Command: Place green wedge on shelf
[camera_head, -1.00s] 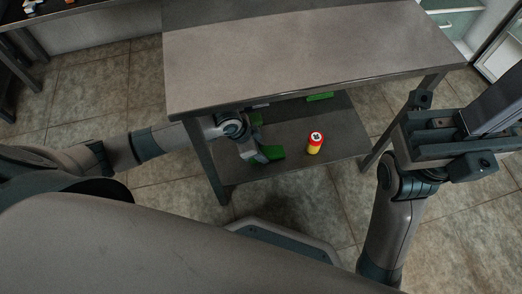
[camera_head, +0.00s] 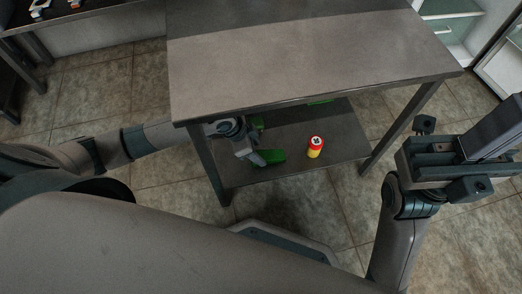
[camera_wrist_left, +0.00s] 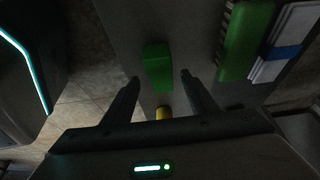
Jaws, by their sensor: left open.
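A green wedge (camera_head: 270,157) lies on the lower shelf (camera_head: 290,138) of the table, close to its front edge. My left gripper (camera_head: 256,158) reaches in under the tabletop from the left, just beside the wedge. In the left wrist view the green wedge (camera_wrist_left: 158,60) shows ahead, between the two spread fingers of the left gripper (camera_wrist_left: 160,78), which is open and empty. My right gripper (camera_head: 445,160) is at the right, outside the table and away from the wedge; its fingertips are unclear.
A red and yellow cylinder (camera_head: 315,147) stands on the lower shelf, right of the wedge. Another green piece (camera_head: 320,101) is partly hidden by the tabletop (camera_head: 300,60). A green ridged item (camera_wrist_left: 245,40) and a white-and-blue item (camera_wrist_left: 285,45) show in the wrist view. Table legs flank the shelf.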

